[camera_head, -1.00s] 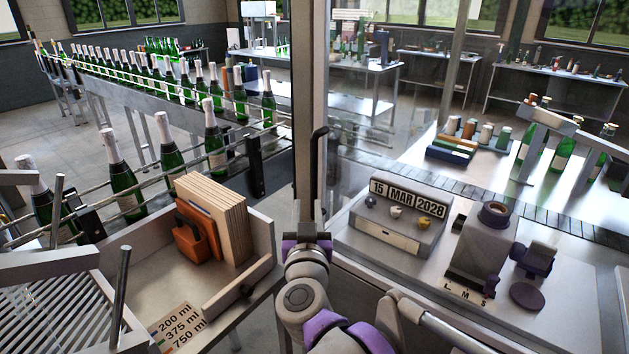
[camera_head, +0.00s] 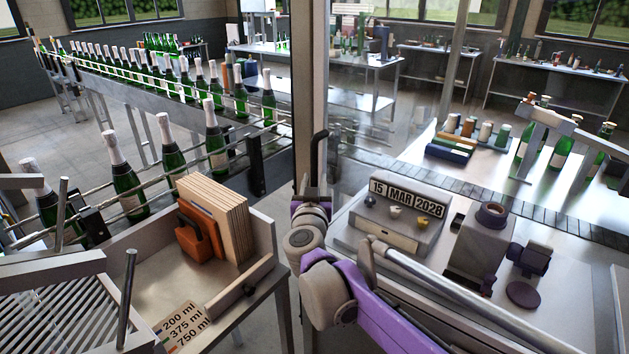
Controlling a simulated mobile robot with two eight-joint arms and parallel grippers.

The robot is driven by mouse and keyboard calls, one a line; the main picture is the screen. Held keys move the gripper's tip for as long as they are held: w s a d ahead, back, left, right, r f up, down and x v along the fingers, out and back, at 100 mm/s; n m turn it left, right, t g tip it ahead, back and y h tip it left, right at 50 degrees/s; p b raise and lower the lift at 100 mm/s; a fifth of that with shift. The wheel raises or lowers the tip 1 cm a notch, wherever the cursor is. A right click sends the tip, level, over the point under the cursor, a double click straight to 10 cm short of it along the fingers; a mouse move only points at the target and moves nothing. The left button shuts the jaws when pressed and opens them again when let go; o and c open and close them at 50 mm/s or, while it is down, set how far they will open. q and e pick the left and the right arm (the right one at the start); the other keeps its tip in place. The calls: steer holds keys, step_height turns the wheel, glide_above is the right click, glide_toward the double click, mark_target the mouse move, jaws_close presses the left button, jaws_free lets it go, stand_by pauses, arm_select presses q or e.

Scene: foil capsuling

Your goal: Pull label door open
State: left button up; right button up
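The label door is a clear glass panel in a slim metal frame (camera_head: 322,85), just right of the dark upright post. A black bar handle (camera_head: 317,150) stands upright on its edge. My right gripper (camera_head: 314,194) is at the lower end of this handle, overlapping it in the view. Its fingertips are small and dark against the handle, so I cannot tell whether they grip it. My purple and grey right arm reaches up from the bottom. My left gripper is out of view.
Right of the door, a date stamper (camera_head: 395,213) reading 15 MAR 2028 and a grey device (camera_head: 478,245) stand on a bench. At left, a tray (camera_head: 262,240) holds orange and wooden pieces. Green bottles (camera_head: 215,140) line the conveyor behind.

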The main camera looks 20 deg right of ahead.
jaws_close()
stand_by(1.4)
